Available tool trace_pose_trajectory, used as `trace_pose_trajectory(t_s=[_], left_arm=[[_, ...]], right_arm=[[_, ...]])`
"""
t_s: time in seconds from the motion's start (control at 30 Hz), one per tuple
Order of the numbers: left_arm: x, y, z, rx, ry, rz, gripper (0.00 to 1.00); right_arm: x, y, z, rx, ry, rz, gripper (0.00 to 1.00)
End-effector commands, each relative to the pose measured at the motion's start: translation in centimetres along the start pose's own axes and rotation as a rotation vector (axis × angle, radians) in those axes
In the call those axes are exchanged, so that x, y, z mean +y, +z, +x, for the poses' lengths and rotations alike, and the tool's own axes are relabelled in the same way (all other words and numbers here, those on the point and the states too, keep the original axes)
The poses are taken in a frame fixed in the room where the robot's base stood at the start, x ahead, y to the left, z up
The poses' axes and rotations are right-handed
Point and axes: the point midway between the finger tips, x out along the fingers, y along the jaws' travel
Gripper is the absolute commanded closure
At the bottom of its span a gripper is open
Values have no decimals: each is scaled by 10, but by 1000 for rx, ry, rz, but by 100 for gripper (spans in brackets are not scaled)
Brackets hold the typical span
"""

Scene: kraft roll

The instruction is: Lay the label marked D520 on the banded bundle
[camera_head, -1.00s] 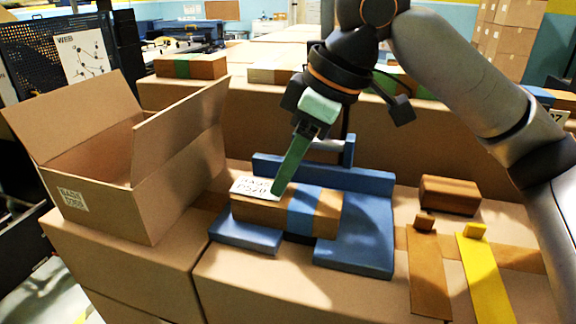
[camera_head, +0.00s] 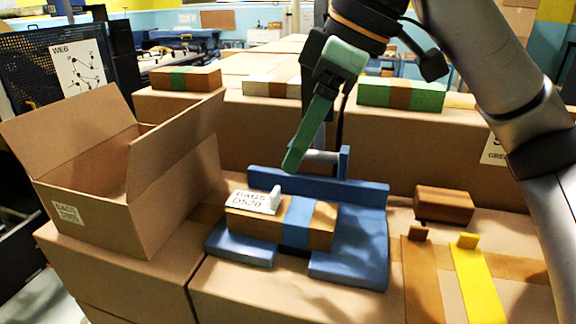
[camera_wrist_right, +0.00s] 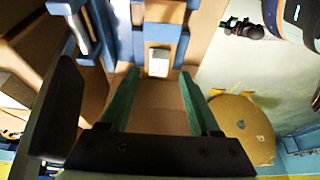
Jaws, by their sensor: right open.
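The white label (camera_head: 253,201) reads "BAGS D520" and has a small upright tab at its right end. It lies on the left part of the brown bundle's top, beside the blue band (camera_head: 298,222). The bundle (camera_head: 255,228) rests in a blue cradle (camera_head: 350,262). My right gripper (camera_head: 290,163) is open and empty, above and apart from the label. In the right wrist view its green fingers (camera_wrist_right: 160,85) stand wide apart, with the label (camera_wrist_right: 158,62) beyond them. My left gripper is not in view.
An open carton (camera_head: 95,225) stands left of the cradle. To the right are a brown block (camera_head: 444,204), a brown strip (camera_head: 421,275) and a yellow strip (camera_head: 480,280). Banded bundles, one green (camera_head: 372,94), sit on boxes behind.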

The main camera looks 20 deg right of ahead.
Motion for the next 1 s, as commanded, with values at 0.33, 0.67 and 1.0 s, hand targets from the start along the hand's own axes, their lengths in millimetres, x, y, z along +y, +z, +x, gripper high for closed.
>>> trace_pose_trajectory(t_s=[0.33, 0.67, 1.0], left_arm=[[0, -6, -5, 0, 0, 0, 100], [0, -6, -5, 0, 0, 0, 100], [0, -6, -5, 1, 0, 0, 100]], right_arm=[[0, 0, -49, 1, 1, 0, 37], [0, 0, -51, -1, 0, 0, 37], [0, 0, -51, 0, 1, 0, 37]])
